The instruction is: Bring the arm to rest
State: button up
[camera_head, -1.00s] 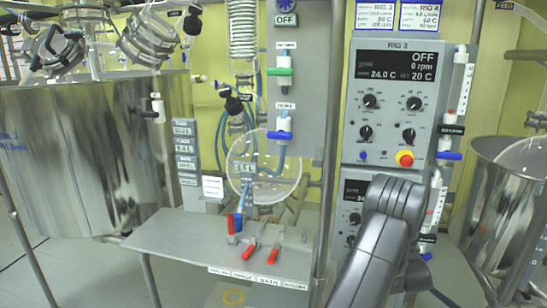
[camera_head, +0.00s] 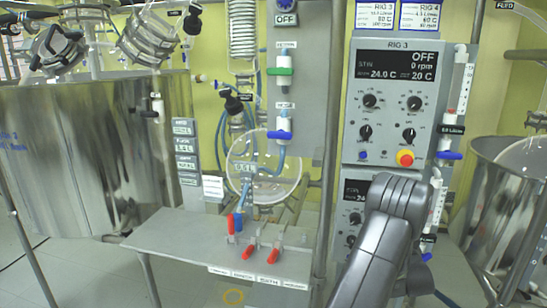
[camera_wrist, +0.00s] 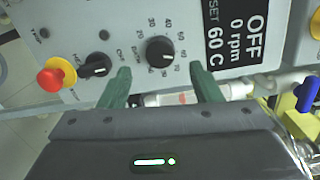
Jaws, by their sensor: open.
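My arm (camera_head: 385,245) rises from the bottom of the head view, in front of the lower right panel. My gripper (camera_wrist: 162,85) shows in the wrist view with its two green fingers apart and nothing between them. Behind the fingers is a control panel (camera_wrist: 128,25) with black knobs, a red and yellow button and a display (camera_wrist: 238,35) reading OFF, 0 rpm, 60 C. How far the fingers are from the panel I cannot tell. The gripper itself does not show clearly in the head view.
The RIG 3 panel (camera_head: 388,105) stands above my arm. A metal shelf (camera_head: 165,240) with red-handled valves (camera_head: 250,251) is to the left. Steel vessels stand at the left (camera_head: 85,150) and right (camera_head: 500,220). A round glass vessel (camera_head: 263,165) hangs behind the shelf.

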jog(key=w+n+b, duration=0.1)
jog(key=n+b, duration=0.2)
jog(key=n, duration=0.3)
jog(key=w+n+h+b, duration=0.1)
jog(key=w+n+b, duration=0.1)
jog(key=n, duration=0.5)
jog(key=w+n+g+h+b, duration=0.1)
jog(key=w+n+b, duration=0.1)
jog(key=n+b, duration=0.3)
jog(key=shift+w+d+f+n, duration=0.15)
jog(key=shift+d+n, duration=0.1)
jog(key=shift+n, duration=0.65)
dwell(0.5)
